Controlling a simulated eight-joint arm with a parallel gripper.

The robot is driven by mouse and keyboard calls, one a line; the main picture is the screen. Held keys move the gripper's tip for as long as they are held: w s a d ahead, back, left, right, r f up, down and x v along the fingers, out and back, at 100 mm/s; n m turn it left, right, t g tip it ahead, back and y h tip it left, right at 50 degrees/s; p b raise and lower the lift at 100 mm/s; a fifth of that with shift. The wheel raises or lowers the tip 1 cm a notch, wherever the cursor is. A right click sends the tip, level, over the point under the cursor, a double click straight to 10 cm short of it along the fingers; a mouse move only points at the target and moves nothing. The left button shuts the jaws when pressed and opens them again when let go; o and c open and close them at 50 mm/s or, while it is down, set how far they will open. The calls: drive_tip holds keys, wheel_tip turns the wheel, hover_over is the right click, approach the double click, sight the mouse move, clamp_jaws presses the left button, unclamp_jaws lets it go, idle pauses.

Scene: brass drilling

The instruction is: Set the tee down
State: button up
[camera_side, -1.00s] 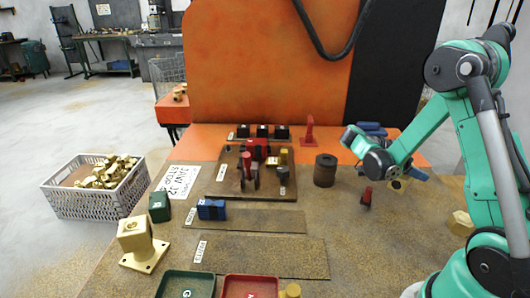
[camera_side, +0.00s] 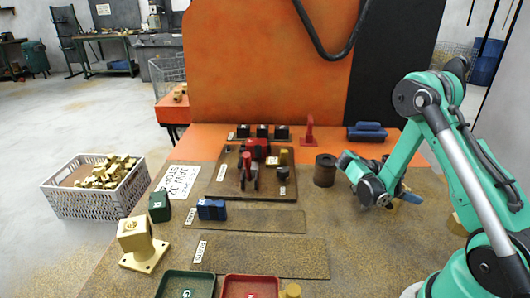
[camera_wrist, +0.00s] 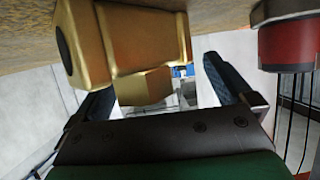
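The brass tee (camera_wrist: 125,45) shows close up in the wrist view, with a dark round opening at its left end. It lies against the brown speckled surface at the top of that picture. My gripper (camera_wrist: 165,92) has its two dark fingers wide apart. The right finger stands clear of the brass, and the left finger is partly hidden behind it. In the side view my gripper (camera_side: 385,198) is low over the right part of the bench and hides the tee. I cannot tell there whether the tee touches the bench.
A red and dark round piece (camera_wrist: 286,42) stands beside the tee in the wrist view. In the side view a dark brown cylinder (camera_side: 325,170) stands just left of my gripper, and a board with red clamps (camera_side: 222,185) lies further left.

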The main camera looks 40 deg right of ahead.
drive_tip(key=v, duration=0.7)
drive_tip(key=shift+w+a+r, duration=0.1)
drive_tip(key=shift+a+r, duration=0.05)
drive_tip(key=shift+r, duration=0.05)
drive_tip(key=w+a+r+n+t+y, duration=0.1)
drive_tip(key=a+r+n+t+y, duration=0.3)
drive_tip(key=a+n+t, duration=0.4)
drive_tip(key=w+a+r+n+t+y, duration=0.2)
drive_tip(key=a+r+n+t+y, duration=0.2)
drive_tip(key=a+n+t, duration=0.3)
drive_tip(key=a+n+y, duration=0.1)
drive_tip(key=a+n, duration=0.4)
drive_tip(key=n, duration=0.6)
drive_tip(key=shift+a+r+t+y, duration=0.3)
drive_tip(key=shift+a+t+y, duration=0.1)
